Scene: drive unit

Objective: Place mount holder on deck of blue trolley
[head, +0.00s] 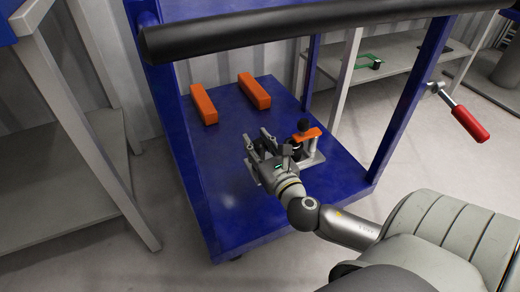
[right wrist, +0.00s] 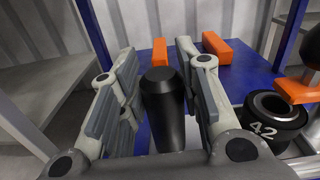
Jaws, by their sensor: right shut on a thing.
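The mount holder (head: 314,158) has a grey base, an orange piece and black knobs. It is over or on the blue deck (head: 225,205) of the trolley; I cannot tell whether its base touches. My right gripper (head: 260,138) is at its left side, low over the deck. In the right wrist view, its fingers are on both sides of a black post (right wrist: 163,105), which I take as part of the holder. A black ring marked 42 (right wrist: 270,122) and an orange part (right wrist: 290,90) show right of the fingers. The base is mostly hidden there. My left gripper is out of view.
Two orange blocks (head: 203,105) (head: 254,91) lie at the back of the deck. Blue posts and a black handle bar (head: 300,30) frame it. A red-handled tool (head: 470,122) is at the right. The deck's front left is clear. Grey shelves (head: 95,170) stand left.

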